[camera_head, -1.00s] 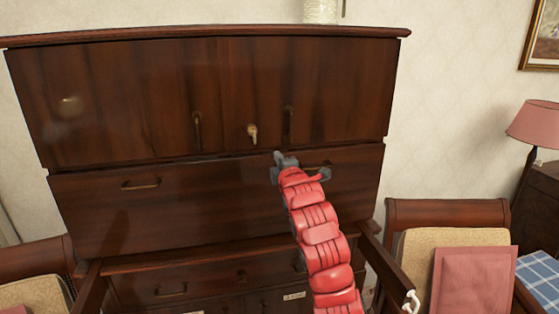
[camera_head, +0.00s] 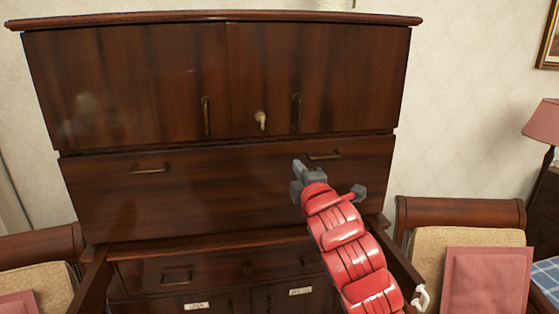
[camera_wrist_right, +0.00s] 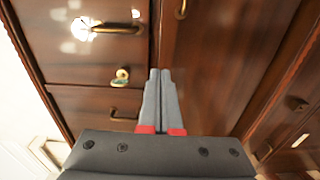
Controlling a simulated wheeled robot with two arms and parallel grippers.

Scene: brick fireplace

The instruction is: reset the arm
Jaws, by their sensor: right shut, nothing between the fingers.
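My right arm comes up from the bottom right in the head view, red and segmented. Its grey gripper (camera_head: 298,168) is in front of the wide drawer of the dark wooden cabinet (camera_head: 130,90), just left of and below the drawer's right handle (camera_head: 324,155). In the right wrist view the two grey fingers (camera_wrist_right: 160,75) are together, with nothing between them. They point at the cabinet's wooden front, and a brass key or knob (camera_wrist_right: 122,76) lies to their left. My left gripper does not show.
A chair with a red cushion (camera_head: 487,282) stands at the right, and another chair (camera_head: 40,245) at the left. A pink lamp (camera_head: 545,122) stands at the far right. The cabinet doors and wide drawer look closed.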

